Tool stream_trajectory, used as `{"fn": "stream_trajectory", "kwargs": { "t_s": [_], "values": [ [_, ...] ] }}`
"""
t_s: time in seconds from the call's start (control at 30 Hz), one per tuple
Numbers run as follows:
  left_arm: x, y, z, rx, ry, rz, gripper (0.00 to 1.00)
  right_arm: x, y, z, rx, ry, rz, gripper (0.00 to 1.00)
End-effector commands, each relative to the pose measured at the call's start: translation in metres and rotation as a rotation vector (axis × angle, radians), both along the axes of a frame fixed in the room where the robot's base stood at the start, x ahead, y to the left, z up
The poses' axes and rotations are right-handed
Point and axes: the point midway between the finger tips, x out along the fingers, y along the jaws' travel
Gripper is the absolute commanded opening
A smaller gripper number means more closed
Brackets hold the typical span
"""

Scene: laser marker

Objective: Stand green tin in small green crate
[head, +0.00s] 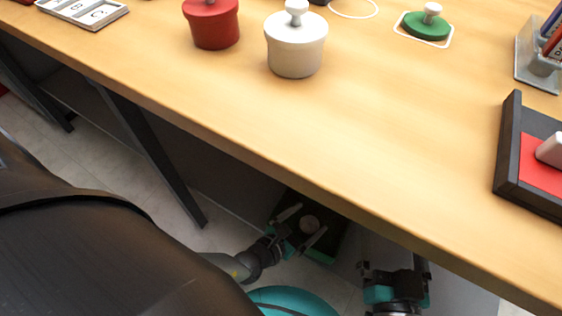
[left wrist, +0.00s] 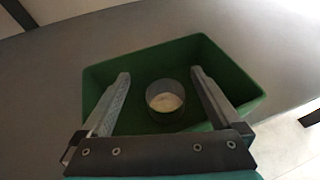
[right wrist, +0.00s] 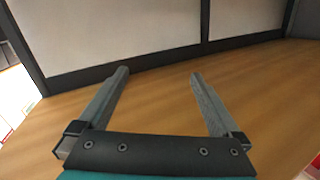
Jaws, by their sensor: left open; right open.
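The small green crate (left wrist: 215,62) lies below my left gripper in the left wrist view. In the head view the crate (head: 326,256) shows low, past the table's front edge. A small round tin (left wrist: 165,97) stands upright inside the crate, with dark greyish sides and a pale round middle; its green colour is not clear. My left gripper (left wrist: 160,73) is open, its fingers on either side of the tin with gaps, holding nothing. My right gripper (head: 394,262) is open and empty below the table edge. The right wrist view shows nothing between its fingers (right wrist: 160,73).
The wooden table (head: 390,130) crosses the head view, its front edge above both grippers. On it stand a red lidded pot (head: 212,24), a white lidded pot (head: 297,48), a green knobbed disc (head: 427,25) and a black-rimmed red tray (head: 509,145). The table's front middle is clear.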

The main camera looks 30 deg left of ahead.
Motion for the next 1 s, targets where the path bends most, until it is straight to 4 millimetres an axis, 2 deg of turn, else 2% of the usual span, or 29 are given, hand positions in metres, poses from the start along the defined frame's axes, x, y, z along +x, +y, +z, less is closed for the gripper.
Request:
{"fn": "stream_trajectory", "kwargs": {
  "t_s": [0.47,1.0],
  "values": [
    [-0.043,0.013,0.018,0.002,0.004,-0.001,0.98,0.012,-0.019,-0.017,-0.173,0.26,0.007,1.0],
    [-0.093,0.027,0.039,0.0,0.004,-0.001,0.98,0.002,-0.052,-0.031,-0.328,0.546,-0.011,1.0]
  ]
}}
